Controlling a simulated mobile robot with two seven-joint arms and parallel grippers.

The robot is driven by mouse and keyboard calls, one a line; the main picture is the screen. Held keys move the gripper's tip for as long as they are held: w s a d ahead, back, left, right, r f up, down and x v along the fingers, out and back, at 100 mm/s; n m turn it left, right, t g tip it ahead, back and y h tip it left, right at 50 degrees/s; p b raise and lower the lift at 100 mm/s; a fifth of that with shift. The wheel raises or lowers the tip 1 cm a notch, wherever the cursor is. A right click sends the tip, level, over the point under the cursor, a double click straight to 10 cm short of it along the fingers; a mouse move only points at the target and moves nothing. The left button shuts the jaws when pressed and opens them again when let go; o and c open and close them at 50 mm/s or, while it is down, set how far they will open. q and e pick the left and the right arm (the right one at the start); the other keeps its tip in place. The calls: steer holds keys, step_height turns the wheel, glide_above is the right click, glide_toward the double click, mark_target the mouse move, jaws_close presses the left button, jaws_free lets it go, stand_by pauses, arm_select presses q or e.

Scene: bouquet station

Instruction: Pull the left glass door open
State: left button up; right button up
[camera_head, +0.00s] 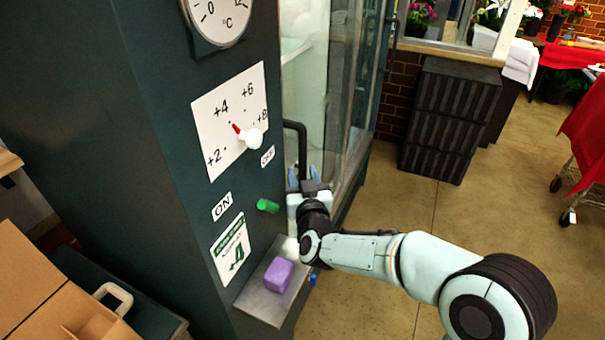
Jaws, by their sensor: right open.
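The glass door (310,75) of the dark green cabinet stands at the upper middle, its glass pale and partly reflecting. A black bar handle (302,150) is at the door's near left edge and runs upright. My right gripper (303,174) is at the lower end of the handle, its fingers pointing away from me. It is open, with the handle's lower part appearing between or just in front of the fingers; I cannot tell whether they touch it. My left gripper is not in view.
The cabinet's side panel carries a dial (218,18), a knob plate (229,118) and a green button (267,205). A purple block (279,274) sits on a small metal shelf (260,304) below. Dark stacked crates (440,118) stand beyond.

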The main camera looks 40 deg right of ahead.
steer(key=shift+w+d, duration=0.15)
steer(key=shift+w, duration=0.15)
jaws_close()
steer(key=shift+d, duration=0.1)
